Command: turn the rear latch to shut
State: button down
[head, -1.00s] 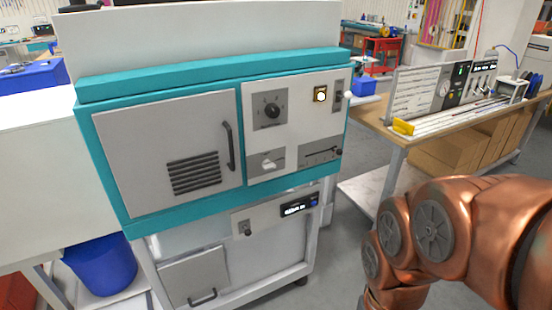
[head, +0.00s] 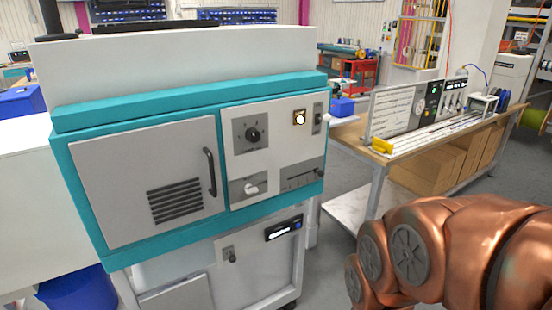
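A teal and grey machine (head: 185,95) stands at left centre, with a closed grey door (head: 145,182) on its front. Its white panel carries a black dial (head: 253,134), a small white lever (head: 251,189), a slider (head: 300,178) and a lit square button (head: 299,117). A white knob (head: 325,117) shows at the panel's right edge. No part is clearly identifiable as the rear latch; the machine's back is hidden. My copper arm enters at lower right, apart from the machine. My gripper is outside the view.
A bench (head: 350,137) with a gauge panel (head: 408,108) and a yellow block (head: 381,146) stands to the right, with cardboard boxes (head: 440,165) beneath. A blue bin (head: 75,292) is at lower left. Some grey floor is open between machine and bench.

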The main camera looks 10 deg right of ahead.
aim_at(250, 189)
jog(key=z, duration=1.15)
jog(key=k, duration=0.35)
jog(key=u, duration=2.5)
